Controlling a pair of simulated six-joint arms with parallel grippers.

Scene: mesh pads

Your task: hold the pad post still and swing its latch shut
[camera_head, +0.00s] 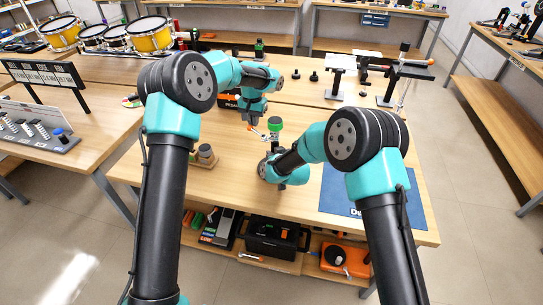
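A small post with a green rounded top (275,123) stands near the middle of the table, and I take it to be the pad post. My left gripper (256,130) points down just to the left of the green top, with small orange parts by it. Whether its fingers touch the post is too small to tell. My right arm reaches in from the right, and its teal wrist is low, in front of the post. My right gripper is mostly hidden by that wrist. The latch cannot be made out at this size.
The wooden table (230,195) has a blue mat (388,207) at its right front. A small wooden block with dark pegs (205,158) is at the left. Stands (336,80) and small black pieces (314,76) are at the back right. A lower shelf holds a black toolbox (272,236).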

